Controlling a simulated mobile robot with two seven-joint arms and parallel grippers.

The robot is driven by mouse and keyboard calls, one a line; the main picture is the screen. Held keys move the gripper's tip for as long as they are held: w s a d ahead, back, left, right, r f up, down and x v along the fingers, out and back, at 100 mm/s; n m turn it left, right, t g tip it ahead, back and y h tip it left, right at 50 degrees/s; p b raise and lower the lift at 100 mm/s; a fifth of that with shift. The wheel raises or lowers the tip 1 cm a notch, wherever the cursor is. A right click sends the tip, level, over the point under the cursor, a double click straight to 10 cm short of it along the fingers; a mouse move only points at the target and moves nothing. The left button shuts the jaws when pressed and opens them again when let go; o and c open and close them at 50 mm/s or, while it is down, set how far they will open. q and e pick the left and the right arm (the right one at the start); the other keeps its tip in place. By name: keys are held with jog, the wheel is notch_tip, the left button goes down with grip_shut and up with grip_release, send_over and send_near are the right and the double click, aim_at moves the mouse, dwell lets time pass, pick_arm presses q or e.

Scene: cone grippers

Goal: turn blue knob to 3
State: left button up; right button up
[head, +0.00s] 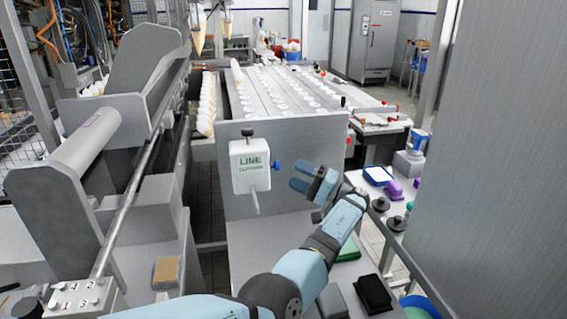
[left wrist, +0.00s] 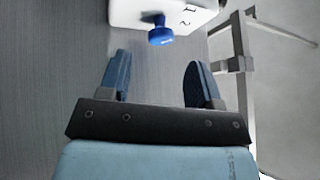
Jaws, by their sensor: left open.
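The blue knob (head: 276,166) sticks out of the right side of a white box (head: 248,168) marked "LINE", which is mounted on a grey panel. The left wrist view also shows the knob (left wrist: 160,33), on the edge of the white box (left wrist: 150,12), just beyond the fingertips. My right gripper is not in view.
A grey panel (head: 310,140) stands behind the box, with a conveyor of trays (head: 280,90) beyond. A small button box (head: 82,297) with numbers is at the lower left. A side table at the right holds a purple item (head: 393,190) and black knobs (head: 396,223).

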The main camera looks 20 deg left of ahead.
aim_at(274, 166)
pick_arm(q)
jog(key=p+x, duration=0.1)
jog(key=x, duration=0.4)
jog(key=shift+a, duration=0.15)
jog(key=c, duration=0.9)
